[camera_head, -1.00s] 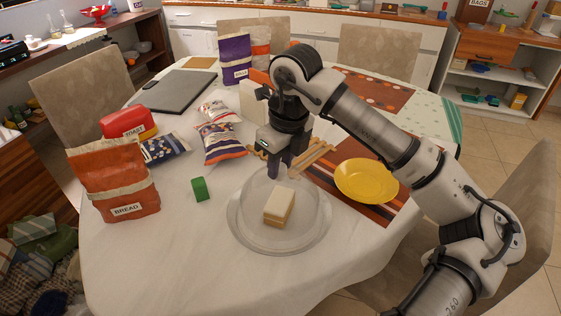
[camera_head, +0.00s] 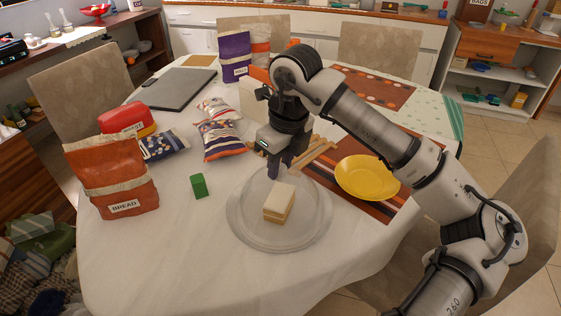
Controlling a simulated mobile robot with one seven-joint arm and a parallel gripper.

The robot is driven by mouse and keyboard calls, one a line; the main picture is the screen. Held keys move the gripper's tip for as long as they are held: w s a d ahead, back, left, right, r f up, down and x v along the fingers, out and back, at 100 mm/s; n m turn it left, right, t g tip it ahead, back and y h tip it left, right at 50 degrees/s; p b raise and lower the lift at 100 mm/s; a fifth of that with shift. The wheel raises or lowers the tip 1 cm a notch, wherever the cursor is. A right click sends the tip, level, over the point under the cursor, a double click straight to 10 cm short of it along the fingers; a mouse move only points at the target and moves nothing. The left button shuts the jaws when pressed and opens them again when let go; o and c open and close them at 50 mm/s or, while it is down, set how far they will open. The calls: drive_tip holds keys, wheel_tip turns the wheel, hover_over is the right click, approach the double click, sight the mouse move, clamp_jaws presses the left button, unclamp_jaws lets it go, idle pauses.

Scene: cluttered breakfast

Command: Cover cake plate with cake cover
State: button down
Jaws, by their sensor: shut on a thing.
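The clear round cake plate (camera_head: 250,241) lies on the white tablecloth near the front of the table. A slice of layered cake (camera_head: 280,202) sits on it. The transparent cake cover (camera_head: 246,203) is faint and stands around and over the cake, low at the plate. I cannot tell whether its rim touches the plate. My gripper (camera_head: 277,174) points down at the top of the cover and is shut on it; the fingertips and the knob are partly hidden.
A yellow plate (camera_head: 367,178) on a striped mat (camera_head: 318,178) and wooden sticks (camera_head: 318,153) lie to the right. A green block (camera_head: 199,186), a bread bag (camera_head: 113,178) and snack bags (camera_head: 220,140) are to the left. The front of the tablecloth is clear.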

drive_tip(key=shift+f, duration=0.2)
drive_tip(key=c, duration=1)
unclamp_jaws()
drive_tip(key=shift+c, duration=0.2)
drive_tip(key=shift+r+p, duration=1.25)
drive_tip(key=shift+r, duration=1.75)
drive_tip(key=shift+s+f, duration=0.1)
drive_tip(key=shift+s, duration=0.05)
